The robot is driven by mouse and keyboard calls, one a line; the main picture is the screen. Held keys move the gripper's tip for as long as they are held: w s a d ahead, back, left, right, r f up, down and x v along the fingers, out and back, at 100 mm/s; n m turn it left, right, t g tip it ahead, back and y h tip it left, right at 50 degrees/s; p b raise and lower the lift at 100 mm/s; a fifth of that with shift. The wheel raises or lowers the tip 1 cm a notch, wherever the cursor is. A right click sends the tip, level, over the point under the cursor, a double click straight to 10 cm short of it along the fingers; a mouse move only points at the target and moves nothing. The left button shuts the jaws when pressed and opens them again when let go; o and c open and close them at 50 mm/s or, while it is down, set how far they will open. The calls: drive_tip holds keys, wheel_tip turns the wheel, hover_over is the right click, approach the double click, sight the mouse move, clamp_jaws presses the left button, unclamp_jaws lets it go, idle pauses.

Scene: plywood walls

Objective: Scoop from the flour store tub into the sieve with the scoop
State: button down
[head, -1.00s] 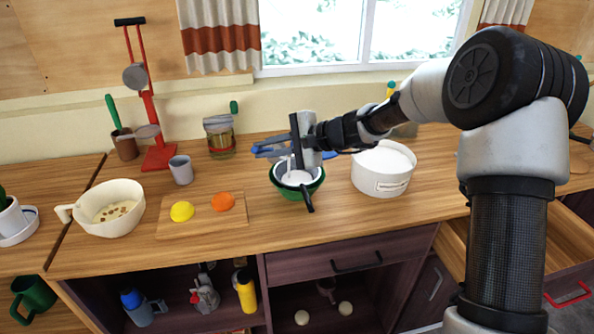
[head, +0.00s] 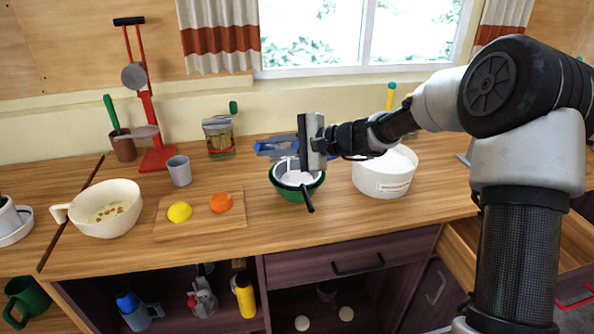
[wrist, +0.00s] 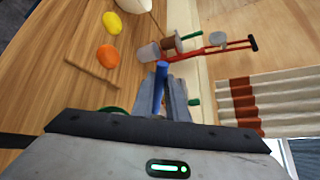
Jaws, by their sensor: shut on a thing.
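The flour store tub (head: 384,184) is a white round tub with a label, standing on the worktop right of the sieve. The sieve (head: 308,198), with a dark handle pointing to the front, rests in a green bowl (head: 290,194); white stuff shows inside it. My gripper (head: 272,148) is above the back of the sieve, left of the tub. It is shut on the blue handle of the scoop, which shows between the fingers in the wrist view (wrist: 160,88). The scoop's bowl is hidden, so I cannot tell what is in it.
A cutting board (head: 200,226) with a lemon and an orange lies left of the sieve. A cream bowl (head: 106,225) stands further left. The worktop's front is clear.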

drive_tip(key=shift+s+d+t+y+b, duration=0.15)
drive_tip(key=shift+d+y+b, duration=0.25)
drive_tip(key=shift+b, duration=0.45)
drive_tip(key=shift+d+t+y+b, duration=0.15)
drive_tip(key=shift+d+y+b, duration=0.25)
drive_tip(key=shift+b, duration=0.45)
drive_tip(key=shift+s+d+t+y+b, duration=0.15)
drive_tip(key=shift+d+y+b, duration=0.45)
drive_tip(key=shift+b, duration=0.45)
drive_tip(key=shift+s+d+t+y+b, duration=0.15)
drive_tip(key=shift+d+y+b, duration=0.25)
drive_tip(key=shift+d+b, duration=0.45)
drive_tip(key=shift+s+d+f+m+t+y+b, duration=0.15)
drive_tip(key=shift+d+y+b, duration=0.35)
drive_tip(key=shift+b, duration=0.8)
drive_tip(key=shift+d+f+m+t+y+b, duration=0.2)
drive_tip(key=shift+y+b, duration=0.5)
drive_tip(key=shift+b, duration=0.6)
drive_tip(key=shift+s+d+f+m+t+y+b, duration=0.1)
drive_tip(key=shift+d+f+m+t+y+b, duration=0.15)
drive_tip(key=shift+d+y+b, duration=0.5)
drive_tip(key=shift+s+d+f+t+y+b, duration=0.15)
drive_tip(key=shift+t+y+b, duration=0.2)
drive_tip(key=shift+b, duration=0.8)
